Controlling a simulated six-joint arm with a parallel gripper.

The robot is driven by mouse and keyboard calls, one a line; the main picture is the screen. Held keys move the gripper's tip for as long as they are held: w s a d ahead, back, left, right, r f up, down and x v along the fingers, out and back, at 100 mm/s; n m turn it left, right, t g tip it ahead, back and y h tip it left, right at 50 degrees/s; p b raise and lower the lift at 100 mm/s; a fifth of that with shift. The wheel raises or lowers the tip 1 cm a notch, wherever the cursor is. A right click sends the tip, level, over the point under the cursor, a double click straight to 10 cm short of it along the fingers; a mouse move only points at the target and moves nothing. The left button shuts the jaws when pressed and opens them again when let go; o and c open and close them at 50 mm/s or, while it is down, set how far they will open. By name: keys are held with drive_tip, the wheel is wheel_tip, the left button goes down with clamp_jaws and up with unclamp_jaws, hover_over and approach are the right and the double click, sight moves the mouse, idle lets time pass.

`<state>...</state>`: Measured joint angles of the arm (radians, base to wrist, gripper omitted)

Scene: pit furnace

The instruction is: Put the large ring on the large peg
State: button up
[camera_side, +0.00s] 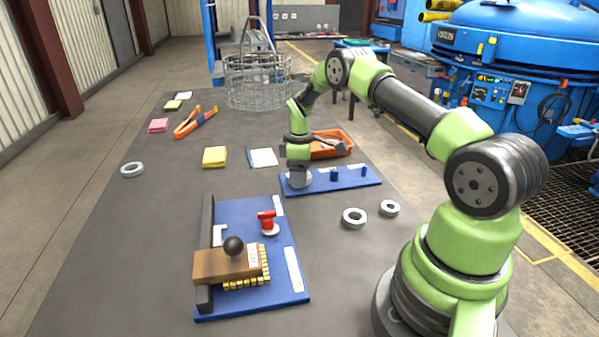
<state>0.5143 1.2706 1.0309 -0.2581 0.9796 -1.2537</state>
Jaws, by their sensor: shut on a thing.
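My gripper (298,175) points down over the left end of the blue peg board (348,183). It is shut on a light grey ring (300,184), which looks like the large ring and sits low at the board's left end. The large peg is not visible; the gripper and ring cover that end, so I cannot tell whether the ring is around it. Two smaller blue pegs, a middle one (334,175) and a right one (364,171), stand bare on the board.
Two loose rings, one larger (343,217) and one smaller (382,208), lie in front of the board. Another ring (123,170) lies far left. An orange tray (346,146) is behind the board. A blue fixture board (270,284) with a wooden block (215,268) is front left.

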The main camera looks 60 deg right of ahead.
drive_tip(key=shift+f, duration=0.65)
drive_tip(key=o, duration=0.8)
drive_tip(key=shift+c, duration=0.2)
wheel_tip(320, 180, up, 11)
idle(0.5)
